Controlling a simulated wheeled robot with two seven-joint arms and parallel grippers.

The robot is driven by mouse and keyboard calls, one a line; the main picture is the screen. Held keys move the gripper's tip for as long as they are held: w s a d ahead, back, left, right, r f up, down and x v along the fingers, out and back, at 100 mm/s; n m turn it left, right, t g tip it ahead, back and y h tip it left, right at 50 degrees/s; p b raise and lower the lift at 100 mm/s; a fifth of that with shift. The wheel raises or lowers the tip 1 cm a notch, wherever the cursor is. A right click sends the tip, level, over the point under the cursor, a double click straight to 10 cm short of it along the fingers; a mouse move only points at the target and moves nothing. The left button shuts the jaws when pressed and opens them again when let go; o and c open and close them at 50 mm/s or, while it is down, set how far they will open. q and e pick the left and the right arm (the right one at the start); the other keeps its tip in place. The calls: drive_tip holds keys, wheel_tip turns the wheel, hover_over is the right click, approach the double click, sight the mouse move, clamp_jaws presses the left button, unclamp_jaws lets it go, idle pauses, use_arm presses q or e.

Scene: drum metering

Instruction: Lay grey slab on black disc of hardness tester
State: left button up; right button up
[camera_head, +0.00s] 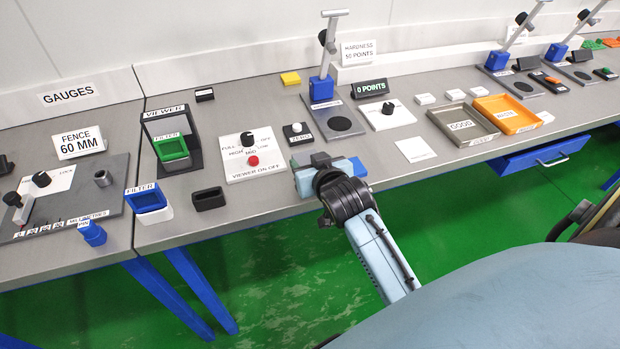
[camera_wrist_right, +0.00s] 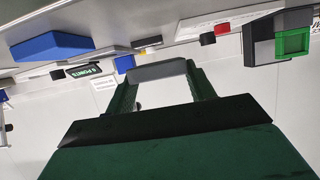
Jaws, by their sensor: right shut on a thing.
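The grey slab (camera_wrist_right: 158,71) is held between the two fingertips of my right gripper (camera_head: 328,165), which is shut on it. In the head view the gripper is over the front part of the bench, with the hand hiding much of the slab. The hardness tester (camera_head: 322,90) stands behind the gripper, with a blue block, a tilted lever and a grey base. Its black disc (camera_head: 340,124) lies on the base, bare and fully visible. The gripper is in front of the disc and apart from it. My left gripper is not in view.
A blank white card (camera_head: 415,149) lies to the right. GOOD tray (camera_head: 440,112) is further right.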

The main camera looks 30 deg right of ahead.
drive_tip(key=shift+f, duration=2.25)
drive_tip(key=shift+f, duration=0.1)
drive_tip(key=shift+f, duration=0.15)
drive_tip(key=o, duration=1)
drive_tip(key=shift+f+b, duration=0.1)
drive_tip(key=shift+b, duration=0.6)
drive_tip(key=p+v, duration=0.2)
drive_tip(key=v, duration=1.1)
drive_tip(key=shift+a+r, duration=0.2)
drive_tip(key=shift+a, duration=0.1)
drive_tip(key=shift+s, duration=0.15)
